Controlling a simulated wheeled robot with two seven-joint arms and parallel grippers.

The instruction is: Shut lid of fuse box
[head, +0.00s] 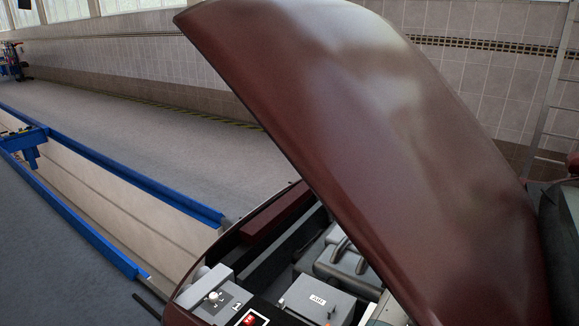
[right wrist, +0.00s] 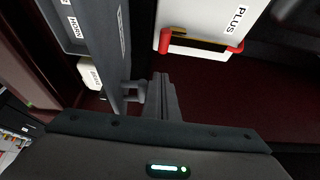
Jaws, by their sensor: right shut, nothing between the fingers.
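In the right wrist view my right gripper (right wrist: 159,88) is shut with nothing between its fingers. Left of its fingers stands a long dark grey panel (right wrist: 96,42) with small white labels, one reading HORN. It looks like part of the fuse box, but I cannot tell lid from body or how far the lid is open. The fingers are close to this panel; whether they touch it is unclear. In the head view I cannot make out the fuse box for certain, and neither gripper shows there.
In the head view a raised dark red hood (head: 370,130) covers much of the engine bay, where a grey box (head: 316,301) marked AIR sits. The wrist view shows a white block (right wrist: 205,18) marked PLUS with a red clamp (right wrist: 164,40). A blue-edged pit (head: 110,210) lies left.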

